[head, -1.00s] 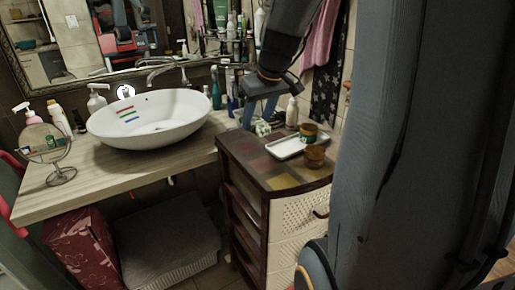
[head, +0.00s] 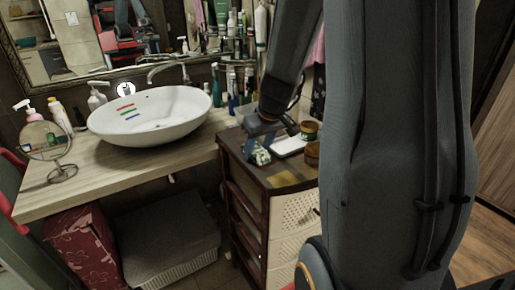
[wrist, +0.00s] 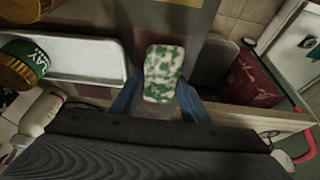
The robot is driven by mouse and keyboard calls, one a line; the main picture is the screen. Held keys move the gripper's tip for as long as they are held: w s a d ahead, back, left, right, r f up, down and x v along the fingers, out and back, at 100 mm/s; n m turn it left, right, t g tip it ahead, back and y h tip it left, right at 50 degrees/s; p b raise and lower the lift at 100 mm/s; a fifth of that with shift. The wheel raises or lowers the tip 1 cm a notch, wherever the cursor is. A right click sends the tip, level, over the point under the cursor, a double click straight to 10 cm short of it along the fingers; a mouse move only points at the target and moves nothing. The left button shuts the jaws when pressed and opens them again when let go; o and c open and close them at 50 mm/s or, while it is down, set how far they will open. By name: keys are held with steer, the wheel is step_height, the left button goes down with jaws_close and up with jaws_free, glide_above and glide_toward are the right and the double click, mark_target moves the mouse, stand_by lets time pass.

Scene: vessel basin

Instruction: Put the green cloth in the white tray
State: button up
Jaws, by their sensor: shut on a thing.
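The green cloth (head: 261,156) is a small white-and-green patterned bundle. My gripper (wrist: 161,82) is shut on it, with a blue finger at each side of the cloth (wrist: 164,66) in the wrist view. In the head view my gripper (head: 259,142) is low over the cabinet top, just left of the white tray. The white tray (head: 288,147) is partly hidden behind my gripper and arm. In the wrist view the tray (wrist: 90,58) lies left of the cloth, with a small gap between them. I cannot tell whether the cloth touches the cabinet top.
A green-labelled jar (head: 308,131) and a brown jar (head: 312,154) stand at the tray's right side. A white bottle (wrist: 40,112) shows near the tray in the wrist view. The white basin (head: 150,120) on the wooden counter is to the left.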

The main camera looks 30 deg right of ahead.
steer(key=shift+f+b, duration=0.25)
steer(key=shift+b, duration=0.1)
steer(key=o, duration=1.1)
steer(key=shift+r+p, duration=0.1)
steer(key=shift+p, duration=0.35)
